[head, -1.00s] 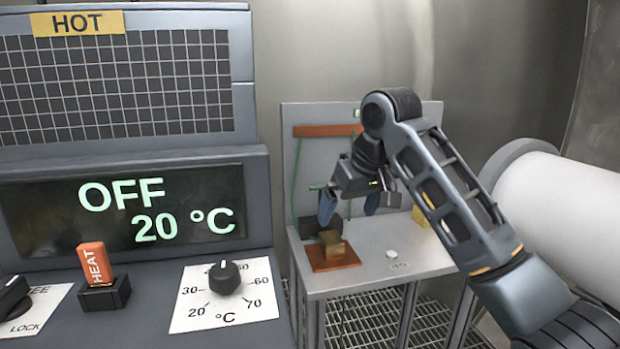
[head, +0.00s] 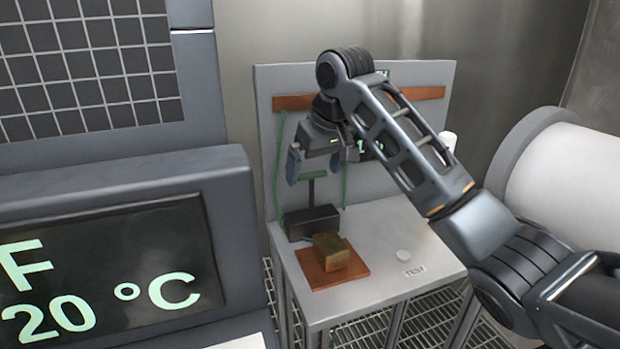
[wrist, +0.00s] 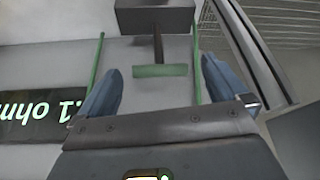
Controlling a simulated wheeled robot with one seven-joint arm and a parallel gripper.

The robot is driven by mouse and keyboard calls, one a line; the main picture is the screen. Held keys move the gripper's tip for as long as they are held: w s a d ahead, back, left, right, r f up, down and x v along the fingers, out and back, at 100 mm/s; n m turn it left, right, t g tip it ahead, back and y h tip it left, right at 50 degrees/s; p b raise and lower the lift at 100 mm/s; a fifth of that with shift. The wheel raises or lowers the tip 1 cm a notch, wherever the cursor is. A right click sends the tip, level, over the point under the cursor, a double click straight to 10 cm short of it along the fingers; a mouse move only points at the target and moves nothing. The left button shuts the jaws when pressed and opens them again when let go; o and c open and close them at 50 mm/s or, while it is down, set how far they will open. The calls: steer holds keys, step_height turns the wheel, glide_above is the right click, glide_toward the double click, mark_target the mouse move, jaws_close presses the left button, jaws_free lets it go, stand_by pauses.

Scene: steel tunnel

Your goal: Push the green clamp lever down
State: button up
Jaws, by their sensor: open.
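The green clamp lever (head: 314,175) is a short green bar on a dark stem, standing up from a dark block (head: 312,222) at the back of the small table. In the wrist view the green bar (wrist: 160,70) lies crosswise between and just beyond my fingertips, with the block (wrist: 154,18) beyond it. My gripper (head: 322,170) is open, with its blue fingers spread on either side of the lever's line and a little above the bar. The fingers also show in the wrist view (wrist: 158,75). I see no contact with the bar.
A brass-coloured block (head: 331,252) sits on a copper plate (head: 345,270) in front of the clamp. Thin green cables (head: 277,160) hang beside it from a copper bar (head: 292,102). A grey console (head: 120,235) stands at left, a white cylinder (head: 565,190) at right.

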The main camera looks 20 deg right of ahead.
mark_target(313, 175)
steer(key=shift+x, duration=2.05)
steer(key=shift+c, duration=0.3)
steer(key=c, duration=1.3)
